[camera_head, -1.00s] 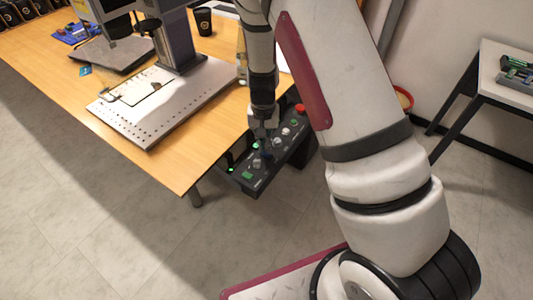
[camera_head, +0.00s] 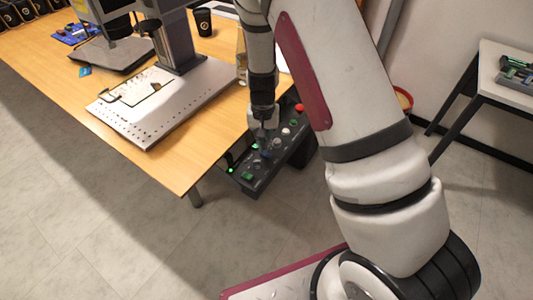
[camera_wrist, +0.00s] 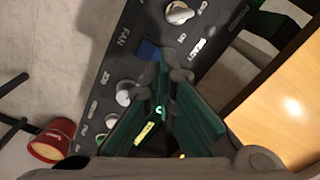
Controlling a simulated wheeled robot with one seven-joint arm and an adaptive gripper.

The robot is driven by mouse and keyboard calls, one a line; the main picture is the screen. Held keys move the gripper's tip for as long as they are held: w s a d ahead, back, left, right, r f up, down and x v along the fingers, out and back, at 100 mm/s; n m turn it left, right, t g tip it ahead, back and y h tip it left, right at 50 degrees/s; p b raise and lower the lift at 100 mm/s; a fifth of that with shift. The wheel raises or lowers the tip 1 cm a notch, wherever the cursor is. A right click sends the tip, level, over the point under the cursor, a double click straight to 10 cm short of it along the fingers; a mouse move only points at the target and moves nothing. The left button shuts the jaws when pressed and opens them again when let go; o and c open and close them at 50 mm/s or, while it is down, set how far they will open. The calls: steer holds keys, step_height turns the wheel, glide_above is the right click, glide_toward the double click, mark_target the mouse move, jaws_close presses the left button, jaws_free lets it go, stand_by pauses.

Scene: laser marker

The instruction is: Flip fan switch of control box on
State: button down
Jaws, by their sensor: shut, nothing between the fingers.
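The control box (camera_head: 249,186) is a dark panel with knobs, buttons and lit green lamps at the table's edge. In the wrist view its panel (camera_wrist: 101,60) carries a "FAN" label, with a small blue part (camera_wrist: 149,50) beside it. A silver knob (camera_wrist: 180,13) sits above and another (camera_wrist: 126,91) lower left. Which part is the fan switch, and its position, I cannot tell. My gripper (camera_wrist: 168,72) is shut and empty, its tips over the panel just below the blue part. It also shows above the box in the head view (camera_head: 264,137). Its fingers hide part of the panel.
The wooden table (camera_head: 215,125) borders the box on the left. A perforated metal plate (camera_head: 160,120) with a machine stands on it, with a black cup (camera_head: 203,21) behind. A red-rimmed bin (camera_head: 403,98) and a side table (camera_head: 505,55) are to the right.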

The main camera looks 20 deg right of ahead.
steer(key=shift+f+b, duration=0.7)
steer(key=shift+f, duration=0.45)
stand_by(0.7)
steer(key=shift+r+p, duration=2.25)
steer(key=shift+r, duration=1.3)
